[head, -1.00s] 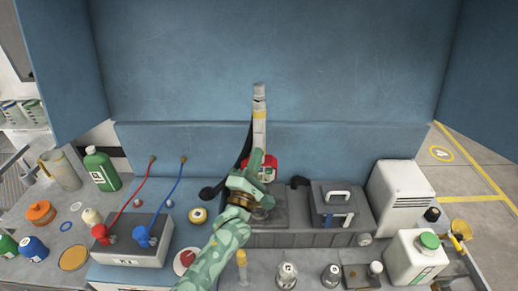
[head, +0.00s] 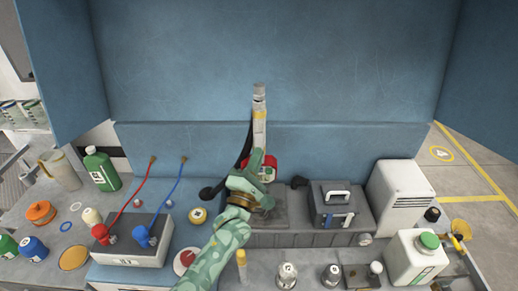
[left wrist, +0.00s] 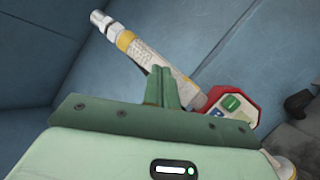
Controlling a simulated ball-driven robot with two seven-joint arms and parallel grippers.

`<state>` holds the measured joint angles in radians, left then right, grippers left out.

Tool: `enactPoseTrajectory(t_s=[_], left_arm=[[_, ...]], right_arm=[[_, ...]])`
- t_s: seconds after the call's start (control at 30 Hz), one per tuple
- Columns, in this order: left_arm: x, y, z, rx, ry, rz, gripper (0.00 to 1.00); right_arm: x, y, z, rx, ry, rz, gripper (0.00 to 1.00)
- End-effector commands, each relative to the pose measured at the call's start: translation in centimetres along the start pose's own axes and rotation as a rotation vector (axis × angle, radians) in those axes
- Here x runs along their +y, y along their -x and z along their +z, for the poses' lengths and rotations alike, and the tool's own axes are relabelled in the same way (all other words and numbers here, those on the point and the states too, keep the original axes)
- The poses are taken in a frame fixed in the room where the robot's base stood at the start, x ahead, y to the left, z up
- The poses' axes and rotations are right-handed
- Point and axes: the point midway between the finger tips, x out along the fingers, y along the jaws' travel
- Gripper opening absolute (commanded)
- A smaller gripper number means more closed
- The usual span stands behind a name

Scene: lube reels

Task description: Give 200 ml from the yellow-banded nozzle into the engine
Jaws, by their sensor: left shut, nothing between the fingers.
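The yellow-banded nozzle (head: 260,125) stands nearly upright against the blue wall, with a pale tube, metal tip and red housing (head: 269,170) at its lower end. In the left wrist view the nozzle (left wrist: 150,62) slants behind my fingers, and its red housing (left wrist: 236,104) shows a green button and a display. My left gripper (head: 257,165) is shut and empty in front of the nozzle's lower part, beside the red housing. The fingertips also show in the left wrist view (left wrist: 161,82). The dark grey block (head: 335,207) with a white handle may be the engine; I cannot tell.
A white canister (head: 412,262) and small bottles (head: 287,277) stand front right. The wall (head: 270,60) closes the back.

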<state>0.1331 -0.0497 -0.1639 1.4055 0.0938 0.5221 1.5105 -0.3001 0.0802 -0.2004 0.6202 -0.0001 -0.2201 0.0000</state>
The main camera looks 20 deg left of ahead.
Motion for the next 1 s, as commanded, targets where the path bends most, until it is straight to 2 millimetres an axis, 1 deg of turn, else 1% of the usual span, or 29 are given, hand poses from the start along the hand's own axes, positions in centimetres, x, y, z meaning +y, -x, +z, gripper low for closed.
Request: enactPoseTrajectory(t_s=[1.0], left_arm=[[-0.44,-0.63,-0.45,0.0,0.0,0.0,0.0]], right_arm=[[-0.1,-0.4,0.03,0.0,-0.001,-0.001,0.78]])
